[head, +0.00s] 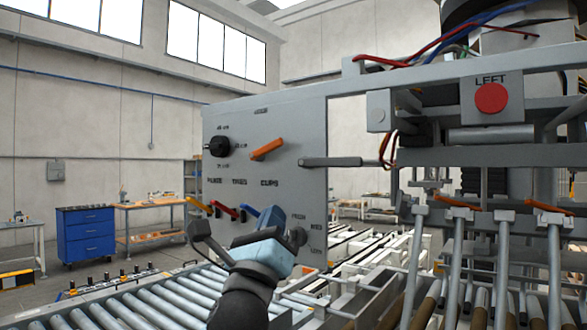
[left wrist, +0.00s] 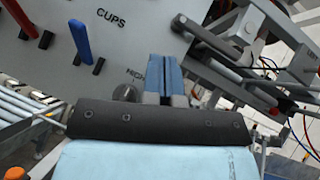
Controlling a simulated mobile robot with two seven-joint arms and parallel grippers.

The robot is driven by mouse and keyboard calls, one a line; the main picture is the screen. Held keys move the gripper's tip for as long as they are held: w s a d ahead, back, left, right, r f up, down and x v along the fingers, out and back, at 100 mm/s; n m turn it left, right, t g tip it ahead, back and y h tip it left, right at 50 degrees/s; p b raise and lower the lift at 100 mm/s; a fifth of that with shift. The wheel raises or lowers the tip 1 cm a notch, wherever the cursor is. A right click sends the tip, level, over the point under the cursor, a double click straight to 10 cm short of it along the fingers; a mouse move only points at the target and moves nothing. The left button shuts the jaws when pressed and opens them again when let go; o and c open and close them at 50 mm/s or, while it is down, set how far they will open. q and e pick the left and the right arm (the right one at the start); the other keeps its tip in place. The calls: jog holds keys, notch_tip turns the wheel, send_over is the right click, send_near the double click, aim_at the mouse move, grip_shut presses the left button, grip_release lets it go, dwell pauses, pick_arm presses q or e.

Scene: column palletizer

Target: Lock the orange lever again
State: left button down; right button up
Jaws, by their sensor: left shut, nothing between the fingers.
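The grey control panel (head: 225,130) carries a large orange lever (head: 268,149), tilted with its right end up. Below is a row of small levers: orange (head: 198,204), red (head: 222,209) and blue (head: 250,211). The left wrist view shows the red lever (left wrist: 18,18) and blue lever (left wrist: 82,42), but no orange lever. My left gripper (head: 272,217) is in front of the panel's lower part, right of the blue lever and below the large orange lever. Its blue fingers (left wrist: 165,78) are shut and empty, near a dark knob (left wrist: 126,93). My right gripper is not in view.
A black dial (head: 218,146) sits at the panel's upper left. A machine frame with a red button (head: 491,98) marked LEFT stands at the right. A roller conveyor (head: 165,296) runs below. A blue cabinet (head: 86,235) stands behind at left.

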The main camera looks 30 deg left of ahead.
aim_at(266, 150)
pick_arm(q)
jog(key=shift+s, duration=0.1)
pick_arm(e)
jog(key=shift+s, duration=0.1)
pick_arm(q)
jog(key=p+x, duration=0.2)
jog(key=x, duration=0.8)
jog(key=shift+a+r, duration=0.1)
jog(key=shift+r, duration=0.05)
jog(key=shift+a+r+p, duration=0.2)
jog(key=shift+r, duration=0.4)
jog(key=shift+a+r+p, duration=0.15)
jog(key=shift+a+r, duration=0.05)
jog(key=shift+r, duration=0.35)
jog(key=shift+a+r, duration=0.25)
jog(key=shift+r, duration=0.3)
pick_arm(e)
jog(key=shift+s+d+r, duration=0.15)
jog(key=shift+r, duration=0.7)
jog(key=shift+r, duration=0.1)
